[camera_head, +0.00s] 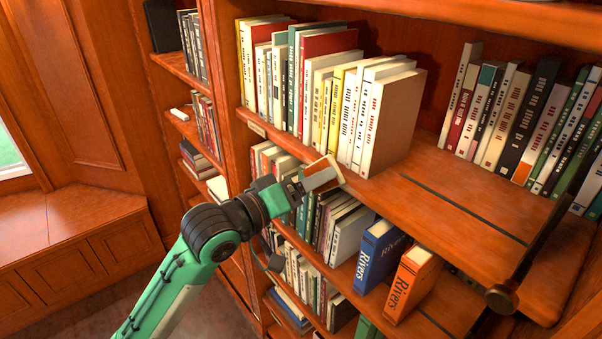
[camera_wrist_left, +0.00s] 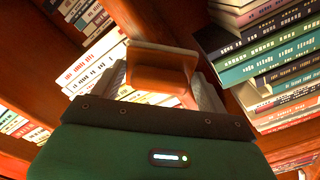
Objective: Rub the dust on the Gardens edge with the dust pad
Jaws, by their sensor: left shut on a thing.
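My left gripper (camera_head: 312,182) is shut on the dust pad (camera_head: 326,172), a small block with a pale face and a brown-orange side. The pad is at the front edge of the upper shelf (camera_head: 385,190), below the white books; whether it touches the edge I cannot tell. In the left wrist view the pad (camera_wrist_left: 160,68) sits between the two fingers (camera_wrist_left: 165,88). A small label plate (camera_head: 256,128) is on that shelf edge to the left, too small to read, so I cannot confirm the Gardens edge. No dust can be made out. My right gripper is out of view.
A row of upright books (camera_head: 340,105) fills the upper shelf's left part; its middle is bare. A blue Rivers book (camera_head: 378,258) and an orange one (camera_head: 411,285) stand on the shelf below. A dark rod with a round knob (camera_head: 500,298) is at right.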

